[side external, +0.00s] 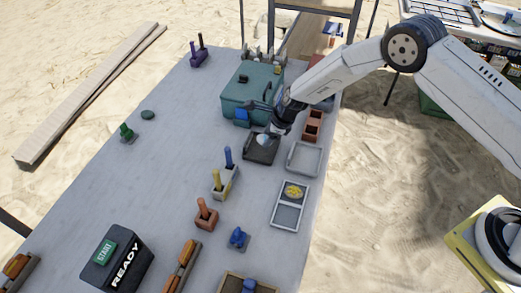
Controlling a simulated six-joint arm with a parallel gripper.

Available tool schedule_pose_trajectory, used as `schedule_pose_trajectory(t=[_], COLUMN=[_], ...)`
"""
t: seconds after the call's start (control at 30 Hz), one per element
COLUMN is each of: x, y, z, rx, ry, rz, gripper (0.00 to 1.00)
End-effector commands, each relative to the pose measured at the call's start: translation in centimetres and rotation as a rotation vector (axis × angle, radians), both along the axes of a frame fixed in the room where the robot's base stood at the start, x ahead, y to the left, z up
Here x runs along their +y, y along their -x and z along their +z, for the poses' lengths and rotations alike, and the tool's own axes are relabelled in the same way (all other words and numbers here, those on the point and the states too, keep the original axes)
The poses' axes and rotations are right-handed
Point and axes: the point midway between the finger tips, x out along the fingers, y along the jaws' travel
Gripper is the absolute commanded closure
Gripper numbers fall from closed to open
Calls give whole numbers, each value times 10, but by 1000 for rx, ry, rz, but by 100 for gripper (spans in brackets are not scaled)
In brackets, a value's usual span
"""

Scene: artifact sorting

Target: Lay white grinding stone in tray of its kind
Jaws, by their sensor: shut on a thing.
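A small white object, which looks like the white grinding stone (263,140), shows at a dark square tray (250,157) near the table's right side. My gripper (268,132) reaches in from the upper right and is shut on it, low over the tray. Gripper and stone hide part of the tray. I cannot tell whether the stone touches the tray floor.
A teal case (238,92) stands just behind. A reddish-brown divided tray (313,125), an empty grey tray (290,157) and a pale tray (277,222) with a yellow item lie to the right. Several coloured-handled holders stand nearer.

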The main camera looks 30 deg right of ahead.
Motion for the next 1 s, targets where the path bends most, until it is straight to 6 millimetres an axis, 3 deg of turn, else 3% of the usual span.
schedule_pose_trajectory(t=[0.53,0.8,1.0], x=[2,2,2], y=[-9,-9,-9], z=[-12,-37,-42], rx=[0,-1,-3], ry=[0,0,-1], rz=[1,0,-1], gripper=[100,100,100])
